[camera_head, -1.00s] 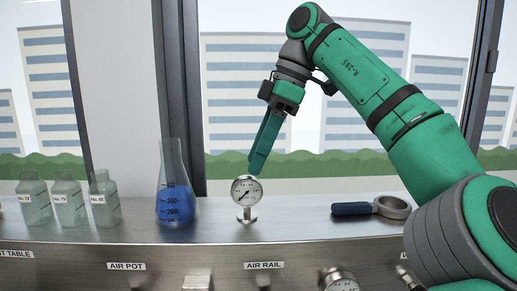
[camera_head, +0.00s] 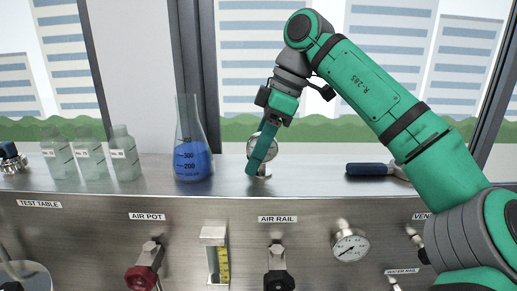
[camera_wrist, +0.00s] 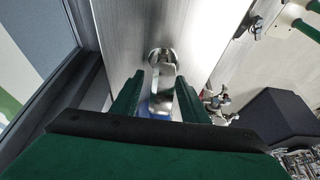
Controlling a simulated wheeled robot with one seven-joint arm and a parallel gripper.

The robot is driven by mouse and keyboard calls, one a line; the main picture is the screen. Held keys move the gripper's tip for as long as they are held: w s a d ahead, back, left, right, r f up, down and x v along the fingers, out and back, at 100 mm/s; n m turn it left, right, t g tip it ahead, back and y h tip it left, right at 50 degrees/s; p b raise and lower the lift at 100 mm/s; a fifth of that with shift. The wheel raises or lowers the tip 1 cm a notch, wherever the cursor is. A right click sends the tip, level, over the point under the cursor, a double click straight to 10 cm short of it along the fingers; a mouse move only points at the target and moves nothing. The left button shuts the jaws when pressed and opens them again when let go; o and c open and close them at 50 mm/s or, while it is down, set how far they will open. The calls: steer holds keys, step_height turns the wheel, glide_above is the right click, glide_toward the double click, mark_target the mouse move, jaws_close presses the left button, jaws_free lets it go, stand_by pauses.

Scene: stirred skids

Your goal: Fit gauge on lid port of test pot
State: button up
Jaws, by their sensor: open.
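The gauge (camera_head: 271,147), a small round white dial on a metal stem and foot, stands upright on the steel ledge. My gripper (camera_head: 253,168) points down at it, and its finger covers part of the dial. In the wrist view the open fingers of my gripper (camera_wrist: 158,98) lie on either side of the gauge (camera_wrist: 164,72), which shows edge-on between them. I cannot tell whether either finger touches it. The test pot and its lid port cannot be made out with certainty; a rounded, partly cut-off vessel (camera_head: 28,278) shows at the lower left.
A flask of blue liquid (camera_head: 193,160) stands left of the gauge, with several pale bottles (camera_head: 90,158) further left. A blue-handled tool (camera_head: 372,169) lies to the right. Below, the panel front carries a red-knobbed valve (camera_head: 143,279), a black-knobbed valve (camera_head: 279,280) and another gauge (camera_head: 350,245).

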mark_target(253, 135)
jaws_close()
steer(key=shift+w+r, duration=0.1)
steer(key=shift+r, duration=0.05)
steer(key=shift+s+r, duration=0.2)
steer(key=shift+r, duration=0.25)
steer(key=shift+w+r, duration=0.1)
stand_by(0.4)
steer(key=shift+r, duration=1.95)
